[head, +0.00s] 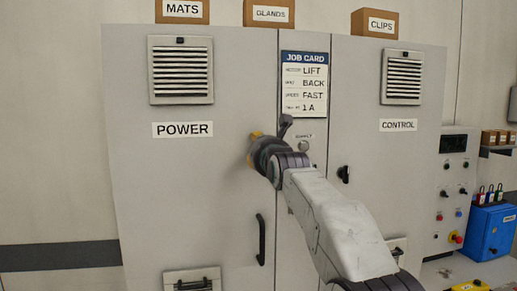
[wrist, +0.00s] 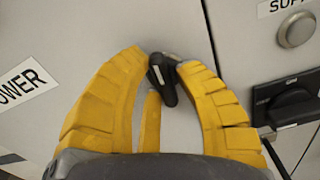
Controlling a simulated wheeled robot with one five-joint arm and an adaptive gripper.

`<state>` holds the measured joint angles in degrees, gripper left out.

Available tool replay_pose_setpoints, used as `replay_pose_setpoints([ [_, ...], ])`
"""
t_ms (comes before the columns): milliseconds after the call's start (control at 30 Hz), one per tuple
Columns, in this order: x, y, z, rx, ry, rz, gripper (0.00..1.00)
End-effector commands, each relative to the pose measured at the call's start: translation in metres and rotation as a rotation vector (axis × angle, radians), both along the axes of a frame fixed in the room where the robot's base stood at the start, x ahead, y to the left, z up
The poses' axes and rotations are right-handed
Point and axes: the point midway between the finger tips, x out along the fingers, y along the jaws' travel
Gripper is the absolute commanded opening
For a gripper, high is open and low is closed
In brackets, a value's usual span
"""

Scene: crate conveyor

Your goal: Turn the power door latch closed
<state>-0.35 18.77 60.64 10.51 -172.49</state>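The power door latch (wrist: 167,84) is a small black handle with a pale stripe, set near the edge of the grey power door (head: 180,200). In the wrist view it slants a little, upper left to lower right. My gripper (wrist: 162,64) has its curved yellow fingers drawn in at the tips, one on each side of the latch, and looks shut on its upper end. In the head view my gripper (head: 256,150) and wrist hide the latch. The POWER label (head: 183,129) is left of it.
Right of the latch, a black rotary switch (wrist: 290,105) sits below a round silver button (wrist: 297,30), close to my right finger. The control door (head: 385,185) has its own black latch (head: 343,174). A black pull handle (head: 261,239) is below my gripper.

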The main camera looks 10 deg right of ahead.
Motion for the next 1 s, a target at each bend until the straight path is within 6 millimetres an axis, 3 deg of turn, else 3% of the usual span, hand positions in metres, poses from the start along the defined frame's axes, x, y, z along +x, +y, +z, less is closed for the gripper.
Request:
replay_pose_setpoints([
  [200, 0.000, 0.000, 0.000, 0.000, 0.000, 0.000, 0.48],
  [567, -0.003, 0.000, 0.000, 0.001, 0.001, 0.000, 0.48],
  [767, -0.017, 0.000, 0.001, 0.001, 0.000, 0.000, 0.48],
  [1000, -0.050, 0.000, 0.001, 0.001, -0.001, 0.000, 0.48],
])
